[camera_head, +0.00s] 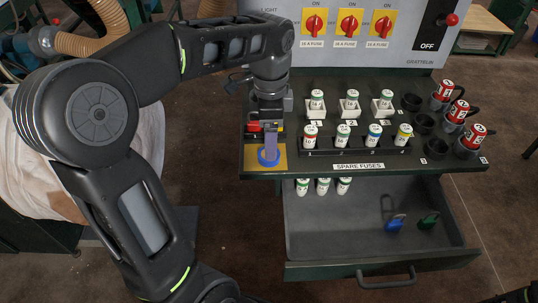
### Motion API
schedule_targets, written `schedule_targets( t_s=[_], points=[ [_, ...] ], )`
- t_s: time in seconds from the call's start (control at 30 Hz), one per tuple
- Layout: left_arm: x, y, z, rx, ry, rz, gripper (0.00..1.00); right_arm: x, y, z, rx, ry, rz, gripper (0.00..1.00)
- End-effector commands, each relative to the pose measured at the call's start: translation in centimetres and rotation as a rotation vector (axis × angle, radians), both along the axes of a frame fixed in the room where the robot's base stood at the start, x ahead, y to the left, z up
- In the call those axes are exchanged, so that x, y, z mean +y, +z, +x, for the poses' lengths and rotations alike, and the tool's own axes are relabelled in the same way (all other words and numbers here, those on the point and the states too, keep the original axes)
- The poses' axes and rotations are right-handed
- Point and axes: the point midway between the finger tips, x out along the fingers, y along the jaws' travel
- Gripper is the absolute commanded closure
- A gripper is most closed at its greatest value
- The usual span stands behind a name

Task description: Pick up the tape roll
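The tape roll (268,159) appears as a blue ring on a yellow square pad (281,166) at the left front of the dark green bench top. My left gripper (270,148) reaches down from above, right over the roll. A lavender strip at its fingers overlaps the roll's middle. I cannot tell whether the fingers touch the roll or how far apart they are. Part of the roll is hidden behind the gripper.
A rack of fuses (356,142) stands right of the pad. White fuse holders (350,105) and red fuses (460,110) stand farther back and right. An open drawer (360,225) below holds several fuses and two padlocks (395,223). A grey switch panel (350,45) rises behind.

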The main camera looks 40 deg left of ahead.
Motion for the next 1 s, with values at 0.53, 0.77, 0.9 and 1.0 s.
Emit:
schedule_targets(
  t_s=[0.53,0.77,0.9,1.0],
  points=[
    [0.3,-5.2,0.0,0.001,0.000,-0.001,0.26,0.0,0.4,0.0,0.000,0.000,0.000,0.64],
    [0.3,-5.1,0.0,0.001,0.000,-0.001,0.26,0.0,0.4,0.0,0.000,0.000,0.000,0.64],
    [0.3,-5.1,0.0,0.001,0.000,-0.001,0.26,0.0,0.4,0.0,0.000,0.000,0.000,0.64],
    [0.3,-5.1,0.0,0.001,0.000,-0.001,0.26,0.0,0.4,0.0,0.000,0.000,0.000,0.64]
  ],
)
